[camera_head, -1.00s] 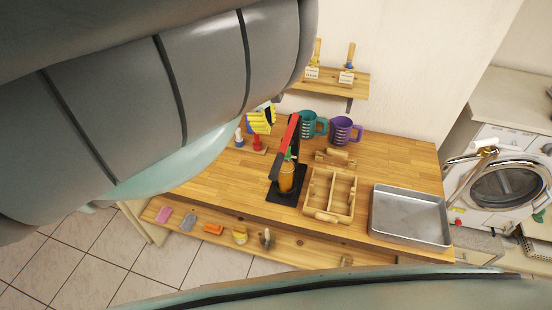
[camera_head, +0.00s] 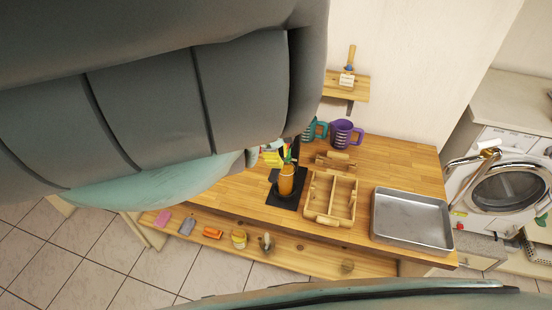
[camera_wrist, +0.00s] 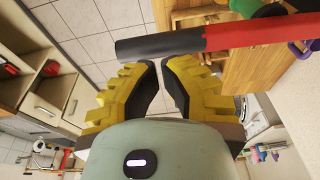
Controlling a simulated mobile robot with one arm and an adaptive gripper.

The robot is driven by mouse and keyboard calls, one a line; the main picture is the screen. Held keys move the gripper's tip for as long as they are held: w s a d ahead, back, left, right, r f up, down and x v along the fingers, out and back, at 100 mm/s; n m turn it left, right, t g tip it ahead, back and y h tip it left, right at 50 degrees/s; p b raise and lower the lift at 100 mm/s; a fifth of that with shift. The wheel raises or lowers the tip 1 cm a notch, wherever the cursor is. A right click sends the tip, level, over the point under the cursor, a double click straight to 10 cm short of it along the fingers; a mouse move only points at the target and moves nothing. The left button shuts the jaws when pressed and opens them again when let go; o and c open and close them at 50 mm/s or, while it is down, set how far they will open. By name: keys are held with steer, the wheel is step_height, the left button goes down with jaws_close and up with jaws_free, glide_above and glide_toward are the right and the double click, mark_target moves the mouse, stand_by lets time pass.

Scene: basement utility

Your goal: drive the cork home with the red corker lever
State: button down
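The corker stands on a black base (camera_head: 282,201) on the wooden bench, with an amber bottle (camera_head: 286,180) upright in it. In the head view my arm hides the lever. In the wrist view the red lever (camera_wrist: 260,31) with its black grip (camera_wrist: 160,47) runs across just past my fingertips. My gripper (camera_wrist: 160,63) has yellow fingers with dark pads. A narrow gap shows between the tips, with nothing seen between them. I cannot tell whether they touch the grip. My gripper also shows partly, left of the bottle, in the head view (camera_head: 271,157). The cork cannot be made out.
A wooden divided tray (camera_head: 330,217) stands right of the corker, with a metal tray (camera_head: 412,218) beyond it. Purple (camera_head: 345,133) and teal (camera_head: 320,130) mugs stand behind. Small items lie on the lower front shelf (camera_head: 300,256). The bench's right rear is clear.

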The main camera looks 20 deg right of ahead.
steer(key=shift+s+f+p, duration=0.15)
steer(key=shift+f+p, duration=0.15)
steer(key=shift+p, duration=0.15)
steer(key=shift+a+f+p, duration=0.3)
steer(key=shift+a+f, duration=0.05)
steer(key=shift+f, duration=0.1)
steer(key=shift+b+x, duration=0.4)
steer(key=shift+x, duration=0.4)
steer(key=shift+a, duration=0.1)
